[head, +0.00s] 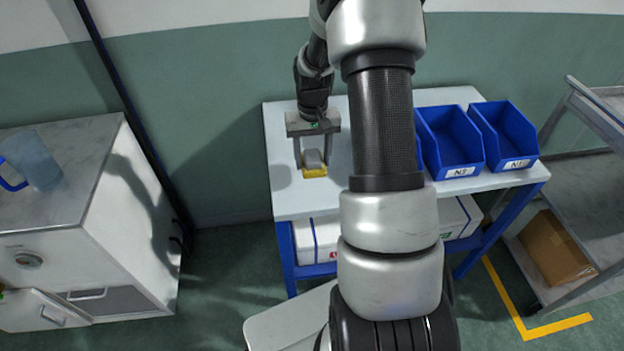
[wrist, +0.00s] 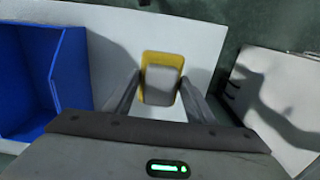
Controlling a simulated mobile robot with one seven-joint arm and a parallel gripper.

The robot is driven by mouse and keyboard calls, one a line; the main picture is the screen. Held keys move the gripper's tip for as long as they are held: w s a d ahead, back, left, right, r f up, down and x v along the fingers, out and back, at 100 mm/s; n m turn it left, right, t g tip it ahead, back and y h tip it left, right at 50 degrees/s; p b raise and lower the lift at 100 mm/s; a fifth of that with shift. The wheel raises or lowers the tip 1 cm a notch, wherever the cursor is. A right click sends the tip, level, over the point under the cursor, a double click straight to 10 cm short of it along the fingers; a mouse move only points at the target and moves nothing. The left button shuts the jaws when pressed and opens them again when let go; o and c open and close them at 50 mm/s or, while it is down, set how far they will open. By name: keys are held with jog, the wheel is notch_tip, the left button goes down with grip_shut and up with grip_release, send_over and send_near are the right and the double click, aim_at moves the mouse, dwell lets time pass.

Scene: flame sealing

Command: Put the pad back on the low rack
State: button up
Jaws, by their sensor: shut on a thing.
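The pad is a small block with a grey grip on top and a yellow base (head: 314,172). It sits at or just above the left part of the white rack top (head: 290,205); I cannot tell whether it touches. My gripper (head: 312,160) points down and is shut on the pad's grey part. In the wrist view the pad (wrist: 161,86) lies between the two fingers (wrist: 160,95), its yellow edge showing around the grey block. The low rack has blue legs and a lower shelf. My arm hides the middle of the rack.
White boxes (head: 318,238) fill the lower shelf. A white cabinet with a blue-handled jug (head: 33,160) is left. A grey cart holding a cardboard box (head: 556,248) is right.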

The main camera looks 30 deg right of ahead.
aim_at(312, 183)
jog(key=shift+f, duration=3.05)
jog(key=shift+f, duration=0.15)
jog(key=o, duration=1.1)
